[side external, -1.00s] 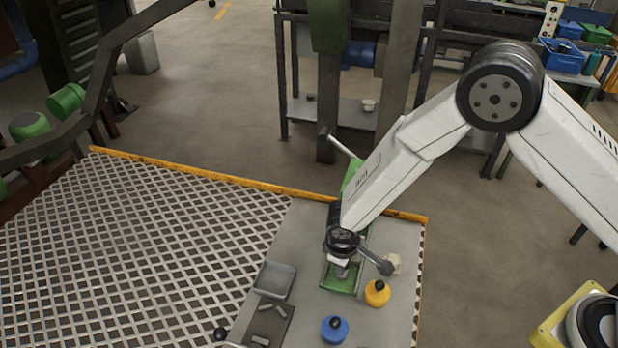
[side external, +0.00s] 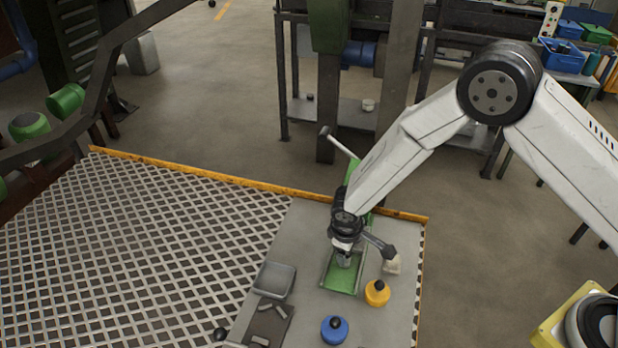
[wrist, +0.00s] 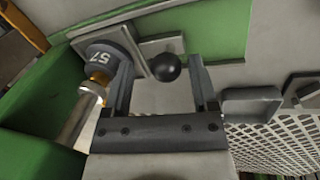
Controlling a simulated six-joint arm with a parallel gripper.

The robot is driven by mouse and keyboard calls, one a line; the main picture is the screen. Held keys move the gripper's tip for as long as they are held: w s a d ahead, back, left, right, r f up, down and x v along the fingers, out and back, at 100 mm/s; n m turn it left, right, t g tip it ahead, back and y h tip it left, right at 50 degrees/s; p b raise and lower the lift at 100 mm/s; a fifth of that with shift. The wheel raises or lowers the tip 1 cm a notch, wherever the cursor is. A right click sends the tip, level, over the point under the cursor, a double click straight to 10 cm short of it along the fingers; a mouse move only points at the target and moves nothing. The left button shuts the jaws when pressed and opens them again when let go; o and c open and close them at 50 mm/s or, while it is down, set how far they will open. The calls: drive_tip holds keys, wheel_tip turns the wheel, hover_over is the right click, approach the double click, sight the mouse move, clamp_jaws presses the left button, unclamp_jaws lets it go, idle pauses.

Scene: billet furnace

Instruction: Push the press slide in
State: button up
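The green press (side external: 340,279) lies on the grey table at the right, with a light lever ending in a dark knob (side external: 325,131) at its back. In the wrist view its green wall (wrist: 70,112) is at the left. My gripper (side external: 343,262) points down over the press bed. In the wrist view my gripper (wrist: 161,72) is open, its two fingers apart. A black ball knob (wrist: 166,67) shows between the fingertips; I cannot tell whether they touch it. A metal cylinder marked 57 (wrist: 100,60) is beside the left finger. I cannot clearly make out the slide.
A grey tray (side external: 274,281) stands left of the press, with small metal bars (side external: 261,341) on a dark plate in front. A yellow pot (side external: 377,293) and a blue pot (side external: 334,330) stand at the front right. A perforated metal table (side external: 130,250) spreads left.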

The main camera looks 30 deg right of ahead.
drive_tip(key=shift+a+r, duration=0.1)
drive_tip(key=shift+s+a+r, duration=0.15)
drive_tip(key=shift+a+r, duration=0.05)
drive_tip(key=shift+r, duration=1.05)
drive_tip(key=shift+s+a+r, duration=0.1)
drive_tip(key=shift+a+r, duration=0.05)
drive_tip(key=shift+r, duration=1.1)
drive_tip(key=shift+s+a+r, duration=0.15)
drive_tip(key=shift+a+r, duration=0.05)
drive_tip(key=shift+r, duration=1.05)
drive_tip(key=shift+s+d+f, duration=0.1)
drive_tip(key=s+d+f+g+h, duration=0.1)
drive_tip(key=s+d+f+g, duration=0.1)
drive_tip(key=s+d+f, duration=0.15)
drive_tip(key=s+d+r+m+t+y, duration=0.1)
drive_tip(key=s+d+r+m, duration=0.2)
drive_tip(key=s+d+r, duration=0.2)
drive_tip(key=s+d+r+m+t+y, duration=0.1)
drive_tip(key=s+d+r, duration=0.4)
drive_tip(key=r, duration=0.5)
drive_tip(key=d+m+t, duration=0.1)
drive_tip(key=d+m, duration=0.1)
drive_tip(key=shift+s+d+r+m+y, duration=0.15)
drive_tip(key=shift+s+d+m+y, duration=0.15)
drive_tip(key=shift+s+m+y, duration=0.1)
